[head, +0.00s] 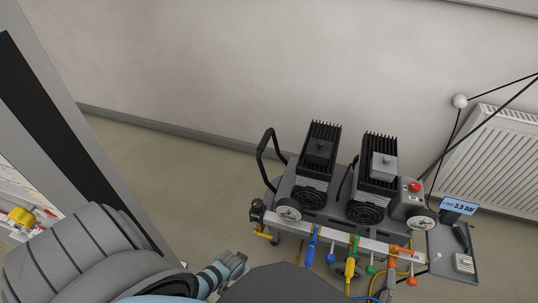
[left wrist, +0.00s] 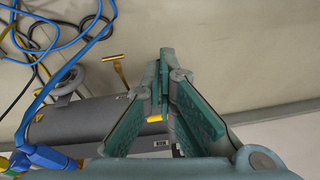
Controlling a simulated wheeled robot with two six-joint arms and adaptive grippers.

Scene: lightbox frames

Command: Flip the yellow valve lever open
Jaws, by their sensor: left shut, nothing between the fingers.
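A small yellow lever (head: 263,235) hangs below a dark fitting (head: 257,212) at the left end of the compressor cart's manifold in the head view. My left gripper (head: 238,262) is below and left of it, apart from it. In the left wrist view my left gripper (left wrist: 164,62) is shut and empty, its fingers close together. A yellow T-shaped piece (left wrist: 121,70) shows left of the fingertips there, apart from them; I cannot tell for sure that it is the same lever. My right gripper is not in view.
The cart carries two black finned motors (head: 320,145) and a red button (head: 415,187). Coloured hose fittings hang from the manifold (head: 345,238). A grey cylinder (left wrist: 80,122) and blue hoses (left wrist: 65,65) lie left in the left wrist view. A radiator (head: 495,160) stands right.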

